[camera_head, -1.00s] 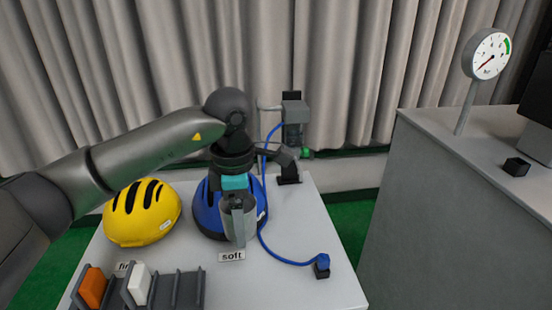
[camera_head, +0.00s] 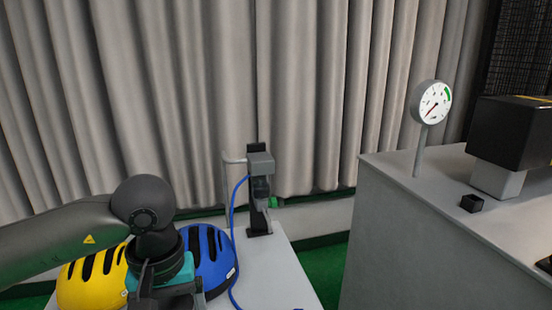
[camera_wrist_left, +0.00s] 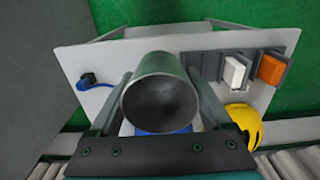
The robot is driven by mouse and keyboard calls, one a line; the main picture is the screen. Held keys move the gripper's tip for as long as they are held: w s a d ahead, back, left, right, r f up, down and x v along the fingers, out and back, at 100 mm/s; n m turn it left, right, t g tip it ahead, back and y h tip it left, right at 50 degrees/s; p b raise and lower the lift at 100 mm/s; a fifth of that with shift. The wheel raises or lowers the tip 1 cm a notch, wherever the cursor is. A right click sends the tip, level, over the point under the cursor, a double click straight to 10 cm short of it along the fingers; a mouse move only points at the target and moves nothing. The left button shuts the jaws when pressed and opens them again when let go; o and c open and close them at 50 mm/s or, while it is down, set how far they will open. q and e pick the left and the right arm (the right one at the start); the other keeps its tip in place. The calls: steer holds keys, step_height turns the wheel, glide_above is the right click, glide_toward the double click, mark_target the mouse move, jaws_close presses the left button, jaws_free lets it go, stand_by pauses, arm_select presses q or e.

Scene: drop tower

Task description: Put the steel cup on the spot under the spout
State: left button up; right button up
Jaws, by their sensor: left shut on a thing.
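The steel cup (camera_wrist_left: 160,95) is a grey metal cylinder, and its open mouth faces the camera in the left wrist view. My left gripper (camera_wrist_left: 160,80) is shut on it, one finger on each side. In the head view my left gripper (camera_head: 162,285) is at the lower edge, in front of the helmets, and I cannot make out the cup there. The spout (camera_head: 235,160) is a thin grey tube reaching left from a dark stand (camera_head: 260,190) at the back of the table. The spot under it does not show clearly. My right gripper is not in view.
A yellow helmet (camera_head: 88,280) and a blue helmet (camera_head: 214,262) sit on the table (camera_head: 275,275). A blue hose (camera_head: 232,225) runs down from the stand. In the wrist view, a rack holds a white block (camera_wrist_left: 234,72) and an orange block (camera_wrist_left: 271,69). A gauge (camera_head: 431,102) stands right.

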arm_select(q)
steer(key=s+m, duration=0.2)
steer(key=m, duration=0.1)
steer(key=shift+a, duration=0.2)
steer(key=shift+f, duration=0.1)
steer(key=shift+w, duration=0.15)
